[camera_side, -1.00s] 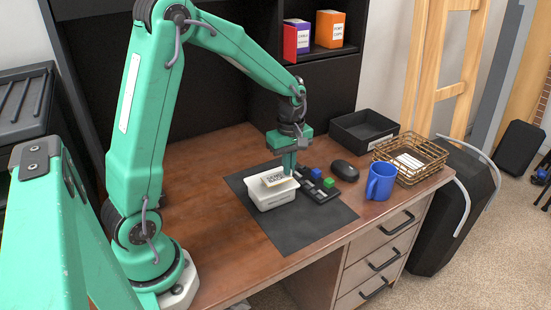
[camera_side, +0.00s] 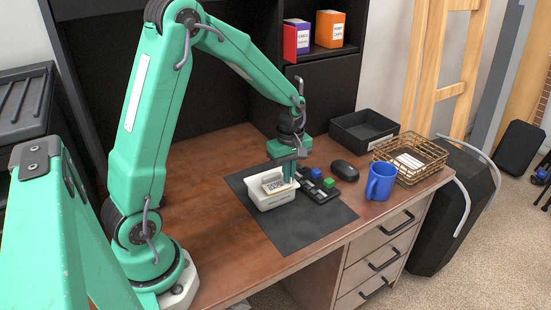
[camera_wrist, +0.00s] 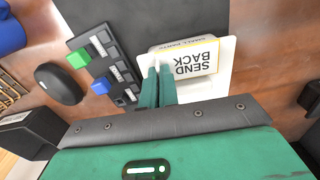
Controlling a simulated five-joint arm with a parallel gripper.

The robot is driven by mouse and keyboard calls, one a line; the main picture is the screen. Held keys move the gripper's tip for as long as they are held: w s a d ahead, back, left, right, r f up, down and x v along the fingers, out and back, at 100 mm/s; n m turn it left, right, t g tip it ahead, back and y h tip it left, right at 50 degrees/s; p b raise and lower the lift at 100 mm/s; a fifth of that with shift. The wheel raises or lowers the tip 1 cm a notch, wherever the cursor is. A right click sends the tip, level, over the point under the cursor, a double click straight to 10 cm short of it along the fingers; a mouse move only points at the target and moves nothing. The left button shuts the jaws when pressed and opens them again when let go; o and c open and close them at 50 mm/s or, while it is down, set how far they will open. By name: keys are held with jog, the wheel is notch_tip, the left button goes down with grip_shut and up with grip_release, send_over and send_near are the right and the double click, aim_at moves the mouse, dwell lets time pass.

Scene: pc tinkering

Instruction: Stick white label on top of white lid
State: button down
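The white label (camera_side: 273,184) has a yellowish edge and reads SEND BACK in the wrist view (camera_wrist: 196,60). It is tilted over the white tub and its lid (camera_side: 271,201), which also show in the wrist view (camera_wrist: 229,62) around the label's right end. My gripper (camera_side: 290,176) points down at the tub's right end. In the wrist view its green fingers (camera_wrist: 158,72) are close together, shut on the label's end. I cannot tell whether the label touches the lid.
The tub stands on a dark mat (camera_side: 289,231). Right of it is a black strip with a blue block (camera_side: 316,173) and a green block (camera_side: 329,182). A mouse (camera_side: 344,170), blue mug (camera_side: 381,181), wire basket (camera_side: 432,165) and black tray (camera_side: 363,129) lie further right.

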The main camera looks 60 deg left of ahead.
jog(key=shift+f, duration=0.45)
dwell(1.1)
jog(key=c, duration=1.6)
grip_release()
jog(key=shift+r, duration=0.15)
jog(key=shift+r, duration=3.75)
